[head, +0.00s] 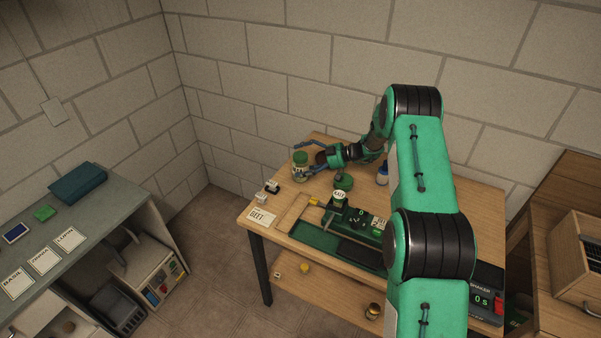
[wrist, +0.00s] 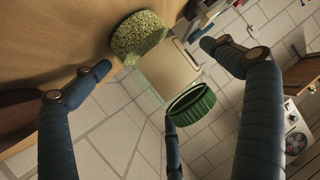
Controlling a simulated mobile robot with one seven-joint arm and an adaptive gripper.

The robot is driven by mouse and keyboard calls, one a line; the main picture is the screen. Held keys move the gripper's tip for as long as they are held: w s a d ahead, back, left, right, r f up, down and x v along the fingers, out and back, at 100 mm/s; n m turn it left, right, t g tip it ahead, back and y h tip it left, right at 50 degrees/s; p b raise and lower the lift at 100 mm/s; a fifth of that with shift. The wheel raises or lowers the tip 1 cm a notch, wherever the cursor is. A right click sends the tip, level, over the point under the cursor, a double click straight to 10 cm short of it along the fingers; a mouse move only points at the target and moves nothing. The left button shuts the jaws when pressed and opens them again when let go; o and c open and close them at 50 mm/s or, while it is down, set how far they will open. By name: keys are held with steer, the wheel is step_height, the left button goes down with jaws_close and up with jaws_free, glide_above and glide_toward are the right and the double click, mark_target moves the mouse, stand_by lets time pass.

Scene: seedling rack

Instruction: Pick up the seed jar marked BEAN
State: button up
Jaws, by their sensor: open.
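A clear seed jar with a green lid (head: 300,158) stands near the table's far left corner in the head view. It also shows in the wrist view, where the jar (wrist: 168,72) has speckled greenish seeds, a pale label and a ridged green lid. No writing is readable on the label, so I cannot tell whether it says BEAN. My gripper (head: 304,161) is open, its fingers reaching to either side of this jar. In the wrist view the gripper (wrist: 157,58) has dark fingers spread left and right of the jar, with gaps visible.
A second green-lidded jar (head: 340,196), seemingly labelled KALE, stands by a green device at mid-table. A white bottle with a blue cap (head: 382,175) is behind, near my arm. A BEET card (head: 261,217) lies on the wooden table's left edge. A bench (head: 100,215) stands left.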

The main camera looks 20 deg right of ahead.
mark_target(302, 153)
steer(key=shift+c, duration=0.5)
steer(key=c, duration=1.5)
steer(key=shift+r, duration=0.15)
step_height(302, 153, up, 10)
steer(key=shift+f+p, duration=0.1)
steer(key=shift+p, duration=0.35)
